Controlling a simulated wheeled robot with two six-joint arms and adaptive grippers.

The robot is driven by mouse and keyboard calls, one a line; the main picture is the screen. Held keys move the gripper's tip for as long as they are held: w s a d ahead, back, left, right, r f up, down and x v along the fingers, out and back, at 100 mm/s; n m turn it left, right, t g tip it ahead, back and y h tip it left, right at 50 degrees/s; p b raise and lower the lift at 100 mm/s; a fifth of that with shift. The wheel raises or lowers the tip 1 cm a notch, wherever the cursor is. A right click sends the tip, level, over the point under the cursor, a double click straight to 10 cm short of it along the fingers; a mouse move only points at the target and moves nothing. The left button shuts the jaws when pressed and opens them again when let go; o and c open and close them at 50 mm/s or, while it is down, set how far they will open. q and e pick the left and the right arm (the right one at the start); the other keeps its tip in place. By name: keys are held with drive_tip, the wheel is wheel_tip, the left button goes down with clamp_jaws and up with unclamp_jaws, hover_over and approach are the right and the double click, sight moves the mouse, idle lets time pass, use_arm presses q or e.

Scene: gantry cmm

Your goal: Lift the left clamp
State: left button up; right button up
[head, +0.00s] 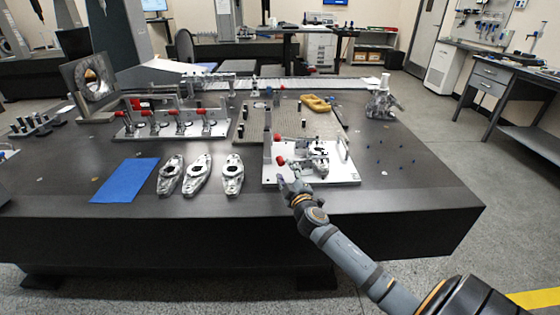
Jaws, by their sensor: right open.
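A light metal fixture plate (340,176) lies near the front edge of the dark table. A silver cast part (320,158) sits on it among clamp hardware. Two red clamp handle grips show at the plate's left side, an upper one (277,137) and a lower one (281,161). I cannot tell for sure which grip belongs to the left clamp. My right gripper (289,179) is open and empty at the plate's front left corner, just below the lower red grip. Whether it touches anything is unclear. My left gripper is out of view.
Three silver castings (198,174) and a blue mat (126,180) lie left of the plate. A longer fixture (172,130) with several red-handled clamps stands behind them. The table's right front is mostly clear.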

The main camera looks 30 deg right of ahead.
sight(282, 165)
drive_tip(key=x, duration=0.7)
drive_tip(key=shift+f, duration=0.1)
clamp_jaws()
